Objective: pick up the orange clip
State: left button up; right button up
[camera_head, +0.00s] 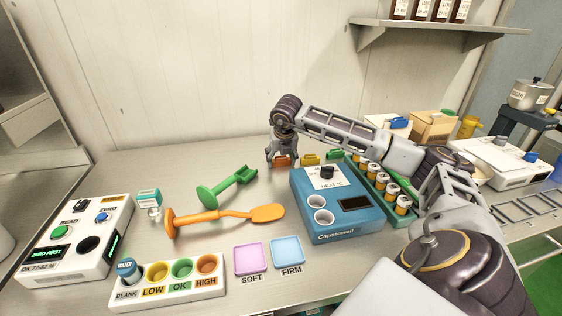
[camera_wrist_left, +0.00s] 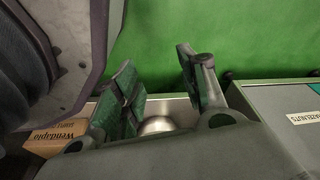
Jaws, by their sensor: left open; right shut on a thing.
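The orange clip (camera_head: 281,162) is at the back of the table in the head view, beside a yellow clip and behind the blue device. My right gripper (camera_head: 283,154) points down from above and is shut on the orange clip, which shows just under the fingers. Whether the clip touches the table I cannot tell. In the left wrist view my left gripper (camera_wrist_left: 160,78) is open and empty, over a green surface and away from the clips. It is not in the head view.
A yellow clip (camera_head: 310,159) and a green clip (camera_head: 335,155) stand right of the orange one. The blue Capstowell device (camera_head: 336,205) and a green rack of small jars (camera_head: 401,218) are close by. A green scoop (camera_head: 228,186) and an orange spatula (camera_head: 198,218) lie in front.

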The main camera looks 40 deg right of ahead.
aim_at(281, 157)
jog(key=shift+r, duration=0.1)
jog(key=shift+r, duration=0.5)
notch_tip(281, 157, up, 8)
jog(key=shift+f+p, duration=0.15)
jog(key=shift+p, duration=0.35)
jog(key=shift+r, duration=0.55)
pick_arm(q)
jog(key=shift+s+a+f, duration=0.35)
jog(key=shift+a+f, duration=0.15)
jog(key=shift+f, duration=0.05)
jog(key=shift+s+a+f, duration=0.3)
jog(key=shift+a+f, duration=0.2)
jog(key=shift+s, duration=0.1)
jog(key=shift+s+d, duration=0.35)
pick_arm(e)
jog(key=shift+s, duration=0.1)
